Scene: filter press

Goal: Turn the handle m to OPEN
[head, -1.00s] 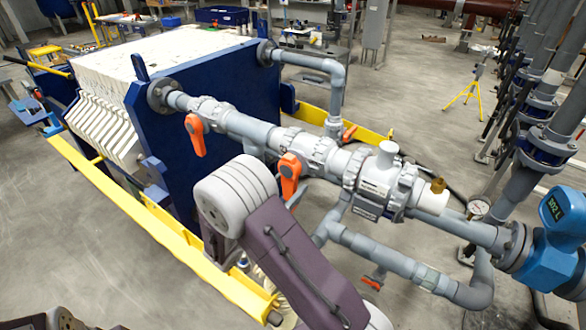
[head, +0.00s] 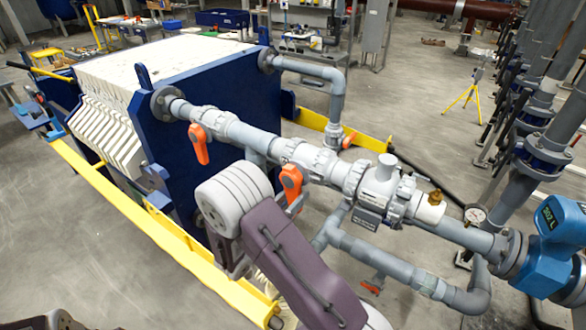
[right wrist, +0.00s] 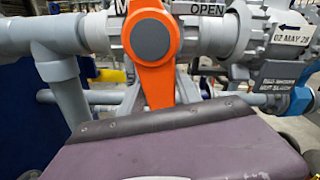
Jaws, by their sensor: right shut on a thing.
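The orange handle m (head: 291,183) sits on the grey horizontal pipe, at the middle of the head view. In the right wrist view handle m (right wrist: 153,72) points down from its round grey hub. Part of a letter M is on the left of the hub and the word OPEN (right wrist: 207,9) on the right. My right gripper (right wrist: 160,106) is shut on the lower end of handle m. My left gripper is out of view.
Another orange handle (head: 199,143) hangs down further left on the pipe. The blue press end plate (head: 210,95) and yellow rail (head: 150,220) stand left. A grey lower pipe (head: 385,262) and blue meter (head: 553,240) lie right. Floor is clear at far left.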

